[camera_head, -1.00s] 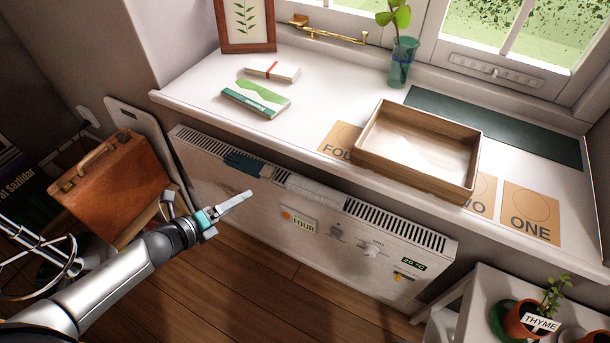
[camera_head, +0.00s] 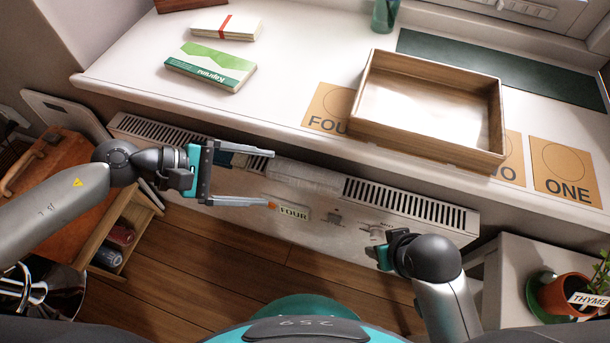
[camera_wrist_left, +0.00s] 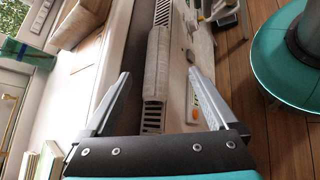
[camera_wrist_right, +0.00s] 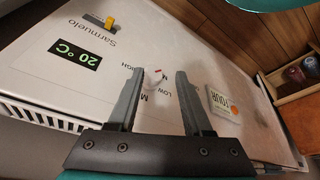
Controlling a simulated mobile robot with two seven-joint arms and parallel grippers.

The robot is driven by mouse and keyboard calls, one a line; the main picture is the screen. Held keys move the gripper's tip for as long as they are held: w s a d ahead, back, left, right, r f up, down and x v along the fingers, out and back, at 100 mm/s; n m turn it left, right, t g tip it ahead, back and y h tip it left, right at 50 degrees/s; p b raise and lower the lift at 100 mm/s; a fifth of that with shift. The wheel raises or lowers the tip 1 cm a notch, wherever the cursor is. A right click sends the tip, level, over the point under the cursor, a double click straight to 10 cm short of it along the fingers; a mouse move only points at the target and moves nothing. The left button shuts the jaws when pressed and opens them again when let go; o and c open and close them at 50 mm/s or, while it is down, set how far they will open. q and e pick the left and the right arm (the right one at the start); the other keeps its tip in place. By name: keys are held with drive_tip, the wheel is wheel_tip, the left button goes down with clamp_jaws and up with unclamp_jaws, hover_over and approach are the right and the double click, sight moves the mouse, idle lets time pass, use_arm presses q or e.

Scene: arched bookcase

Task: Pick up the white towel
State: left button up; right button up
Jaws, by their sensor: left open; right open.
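The white towel (camera_head: 304,175) lies draped over the top grille of the white heater (camera_head: 408,205), below the windowsill. In the left wrist view the towel (camera_wrist_left: 157,65) is a rolled-looking pale strip ahead, between the fingers. My left gripper (camera_head: 272,178) is open and empty, just left of the towel, its fingers pointing at it. My right gripper (camera_head: 374,252) is low in front of the heater's right part. In the right wrist view the right gripper (camera_wrist_right: 157,75) is open and empty, facing the heater's front panel and knob.
The windowsill (camera_head: 290,60) overhangs above, holding a wooden tray (camera_head: 430,148). A side table with a thyme pot (camera_head: 568,294) stands right. A brown case (camera_head: 50,185) is left.

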sight(300, 178)
use_arm(q)
drive_tip(key=x, duration=0.4)
drive_tip(key=shift+w+d+f+b, duration=0.1)
drive_tip(key=shift+w+b, duration=0.05)
drive_tip(key=shift+b, duration=0.15)
drive_tip(key=shift+w+b+x, duration=0.15)
drive_tip(key=shift+b+x, duration=0.25)
drive_tip(key=shift+x, duration=0.8)
drive_tip(key=shift+w+b+x, duration=0.2)
drive_tip(key=shift+b+x, duration=0.15)
drive_tip(key=shift+x, duration=0.8)
use_arm(e)
drive_tip(key=shift+t, duration=0.4)
drive_tip(key=shift+r, duration=2.55)
use_arm(q)
clamp_jaws()
